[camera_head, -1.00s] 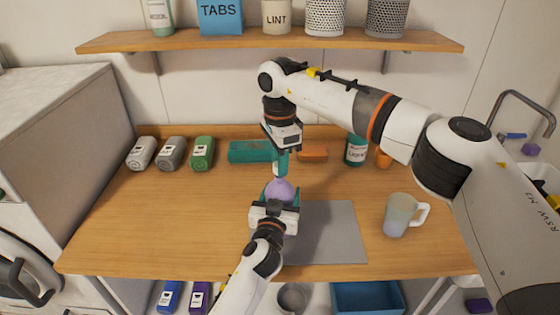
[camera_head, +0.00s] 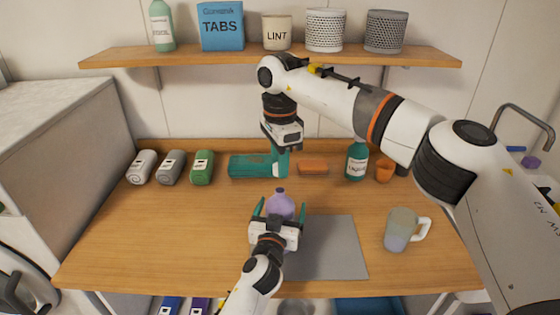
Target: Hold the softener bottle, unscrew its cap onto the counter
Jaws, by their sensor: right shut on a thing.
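The softener bottle (camera_head: 281,204) is lavender and stands upright on the counter (camera_head: 180,235), beside the grey mat's left edge; its narrow neck shows on top and its lower part is hidden. My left gripper (camera_head: 279,209) has its teal fingers spread on either side of the bottle, with a gap visible at the sides. My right gripper (camera_head: 281,166) points down above and behind the bottle, apart from its neck. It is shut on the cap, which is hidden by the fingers.
A grey mat (camera_head: 335,248) lies right of the bottle, with a mug (camera_head: 405,230) beyond it. Behind are a teal box (camera_head: 248,166), an orange sponge (camera_head: 313,167), a green bottle (camera_head: 357,160) and an orange cup (camera_head: 384,170). Rolled towels (camera_head: 171,168) lie back left. The left counter is clear.

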